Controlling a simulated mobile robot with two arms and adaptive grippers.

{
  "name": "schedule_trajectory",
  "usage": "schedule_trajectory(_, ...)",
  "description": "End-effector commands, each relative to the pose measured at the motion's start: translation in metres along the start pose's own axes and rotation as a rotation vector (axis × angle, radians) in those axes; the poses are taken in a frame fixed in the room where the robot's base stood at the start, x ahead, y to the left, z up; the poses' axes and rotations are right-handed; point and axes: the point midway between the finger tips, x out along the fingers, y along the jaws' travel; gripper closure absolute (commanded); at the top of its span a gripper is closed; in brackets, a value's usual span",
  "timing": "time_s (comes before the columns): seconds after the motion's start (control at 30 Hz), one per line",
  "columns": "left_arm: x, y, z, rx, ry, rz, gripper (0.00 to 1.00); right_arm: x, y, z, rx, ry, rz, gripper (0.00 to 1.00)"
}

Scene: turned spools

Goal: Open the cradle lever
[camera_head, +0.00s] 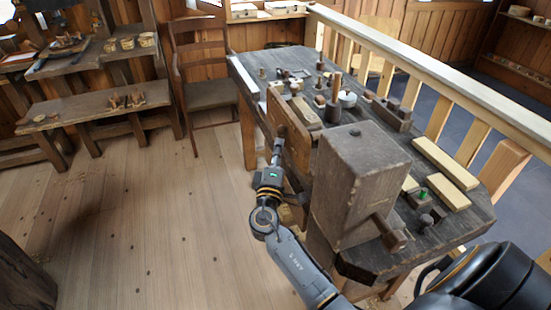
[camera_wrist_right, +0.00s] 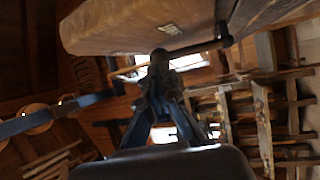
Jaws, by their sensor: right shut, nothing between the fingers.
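My right gripper (camera_head: 277,148) reaches up from the bottom of the head view to the front of a brown wooden board (camera_head: 293,135) on the workbench's near side. In the right wrist view its fingers (camera_wrist_right: 160,62) meet at the tips, with nothing held between them. A thin bar with a dark knobbed end (camera_wrist_right: 226,41) crosses just behind or at the fingertips, below a wooden board (camera_wrist_right: 140,22). I cannot tell whether the fingers touch the bar, or whether it is the cradle lever. No cradle lever is clearly recognisable in the head view. My left gripper is not in view.
A tall dark wooden block (camera_head: 360,175) stands close right of my right arm. The workbench (camera_head: 465,220) holds several small turned pieces and pale wood strips (camera_head: 445,162). A chair (camera_head: 205,93) stands behind. The floor (camera_head: 140,210) to the left is clear.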

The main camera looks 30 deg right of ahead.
Motion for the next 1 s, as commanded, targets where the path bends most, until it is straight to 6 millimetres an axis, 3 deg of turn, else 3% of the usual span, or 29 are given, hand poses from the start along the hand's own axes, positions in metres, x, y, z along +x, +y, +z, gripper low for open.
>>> schedule_trajectory(0.2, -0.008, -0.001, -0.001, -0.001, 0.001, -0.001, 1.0, 0.019, 0.0, 0.0, -0.001, -0.001, 0.0, 1.0)
schedule_trajectory(0.67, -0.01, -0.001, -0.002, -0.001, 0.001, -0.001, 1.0, 0.022, 0.001, 0.0, -0.002, 0.0, -0.003, 1.0)
schedule_trajectory(0.87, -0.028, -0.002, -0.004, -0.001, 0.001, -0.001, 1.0, 0.026, 0.008, -0.003, -0.019, 0.0, -0.041, 1.0)
schedule_trajectory(1.0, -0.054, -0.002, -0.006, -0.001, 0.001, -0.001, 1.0, 0.034, 0.016, -0.007, -0.05, 0.0, -0.101, 1.0)
